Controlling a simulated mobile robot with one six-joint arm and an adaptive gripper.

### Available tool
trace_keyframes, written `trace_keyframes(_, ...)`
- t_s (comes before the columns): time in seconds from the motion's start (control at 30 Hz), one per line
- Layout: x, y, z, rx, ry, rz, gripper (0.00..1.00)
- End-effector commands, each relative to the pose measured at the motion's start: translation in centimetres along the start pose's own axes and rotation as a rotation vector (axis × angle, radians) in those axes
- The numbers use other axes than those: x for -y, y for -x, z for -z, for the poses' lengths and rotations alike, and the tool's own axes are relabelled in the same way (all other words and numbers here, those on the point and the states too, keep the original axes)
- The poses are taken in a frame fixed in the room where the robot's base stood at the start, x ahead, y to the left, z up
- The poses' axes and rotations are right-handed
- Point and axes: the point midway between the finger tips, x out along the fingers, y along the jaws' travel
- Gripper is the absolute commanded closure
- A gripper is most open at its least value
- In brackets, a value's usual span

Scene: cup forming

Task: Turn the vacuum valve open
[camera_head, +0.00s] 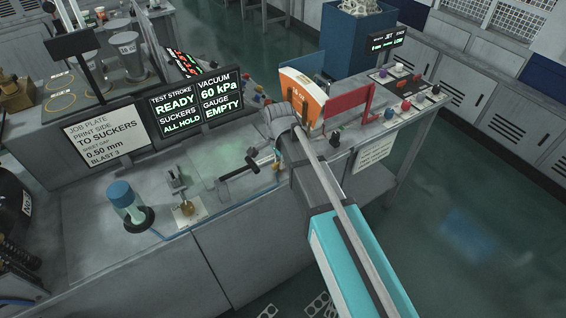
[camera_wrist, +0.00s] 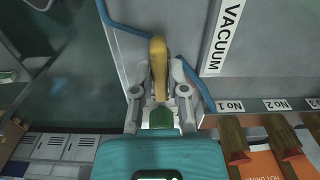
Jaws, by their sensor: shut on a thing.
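In the wrist view, my gripper (camera_wrist: 159,84) is shut on the yellow valve handle (camera_wrist: 158,55), with one finger on each side of it. The handle stands lengthwise between the fingers and points away from my palm. A white VACUUM label (camera_wrist: 222,38) lies to its right, and a blue hose (camera_wrist: 125,25) runs past it. The screen (camera_head: 197,102) there reads vacuum 60 kPa, gauge empty, suckers all hold, test stroke ready.
In the head view, a blue-capped jar (camera_head: 126,200) and a brass fitting (camera_head: 187,208) stand on the bench left of my arm. A job-plate sign (camera_head: 105,137) stands behind them. A red bracket (camera_head: 349,101) and an orange-and-white printed piece (camera_head: 303,92) are close by the arm.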

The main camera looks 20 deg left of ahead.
Motion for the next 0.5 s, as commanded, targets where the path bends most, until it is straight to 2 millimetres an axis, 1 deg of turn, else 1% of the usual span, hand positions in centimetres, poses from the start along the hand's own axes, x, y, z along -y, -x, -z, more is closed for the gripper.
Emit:
trace_keyframes(0.03,0.09,0.0,0.31,-0.008,-0.017,0.002,1.0)
trace_keyframes(0.2,0.05,-0.01,0.32,-0.009,-0.047,0.001,1.0)
trace_keyframes(0.5,-0.02,-0.02,0.32,-0.009,-0.052,-0.001,1.0)
